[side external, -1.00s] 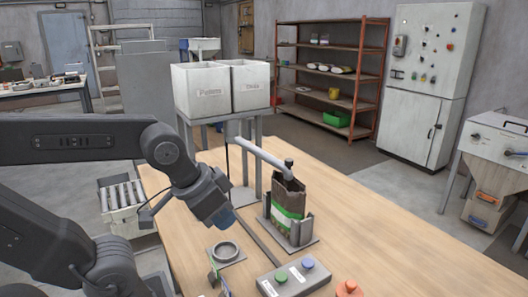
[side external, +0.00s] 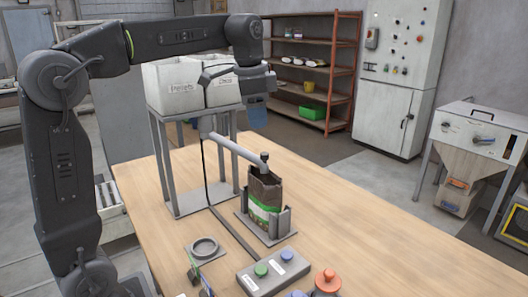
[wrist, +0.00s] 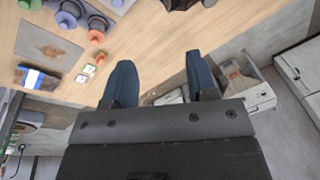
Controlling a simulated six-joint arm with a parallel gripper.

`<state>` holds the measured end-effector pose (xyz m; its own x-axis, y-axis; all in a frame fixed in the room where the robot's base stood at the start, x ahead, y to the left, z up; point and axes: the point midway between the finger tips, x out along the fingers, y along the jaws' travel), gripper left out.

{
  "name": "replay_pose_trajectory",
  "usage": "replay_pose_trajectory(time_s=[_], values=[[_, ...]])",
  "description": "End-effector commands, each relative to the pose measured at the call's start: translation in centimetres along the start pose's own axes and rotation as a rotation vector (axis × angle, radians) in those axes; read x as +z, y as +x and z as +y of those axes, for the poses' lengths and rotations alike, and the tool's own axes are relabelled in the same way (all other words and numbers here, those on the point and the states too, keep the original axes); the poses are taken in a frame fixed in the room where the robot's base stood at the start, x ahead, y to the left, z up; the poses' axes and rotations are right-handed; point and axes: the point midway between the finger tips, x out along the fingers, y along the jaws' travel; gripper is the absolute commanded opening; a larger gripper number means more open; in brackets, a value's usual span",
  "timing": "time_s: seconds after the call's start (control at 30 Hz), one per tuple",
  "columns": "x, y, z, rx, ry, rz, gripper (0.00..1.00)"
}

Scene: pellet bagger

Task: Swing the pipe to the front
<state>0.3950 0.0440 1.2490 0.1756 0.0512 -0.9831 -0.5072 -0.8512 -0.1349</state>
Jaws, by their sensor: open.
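The grey pipe (side external: 236,147) runs from the hopper stand toward the right. Its dark-capped outer end (side external: 264,158) is over the open top of a brown, white and green bag (side external: 262,200). The bag stands upright in a grey holder (side external: 284,219). My gripper (side external: 257,117) is raised behind and above the pipe in the side view, apart from it, with blue fingers pointing down. In the wrist view, the gripper (wrist: 163,82) shows two spread blue fingers with nothing between them. I cannot make out the pipe in the wrist view.
Two white bins (side external: 178,88) stand on a grey metal stand (side external: 171,158). A button box (side external: 274,272), a grey ring (side external: 205,248) and an orange-topped object (side external: 327,280) are near the front. The right side of the wooden table (side external: 350,215) is mostly clear.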

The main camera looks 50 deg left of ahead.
Motion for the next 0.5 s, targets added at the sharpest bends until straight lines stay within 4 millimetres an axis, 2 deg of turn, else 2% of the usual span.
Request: replay_pose_trajectory(time_s=[0.03,0.2,0.33,0.5], values=[[-0.7,0.4,-2.0,0.017,0.036,-0.023,0.53],[-1.9,1.4,-6.9,0.071,0.171,-0.074,0.53],[-2.2,2.1,-9.1,0.102,0.239,-0.093,0.53],[-2.2,2.5,-10.0,0.117,0.275,-0.101,0.53]])
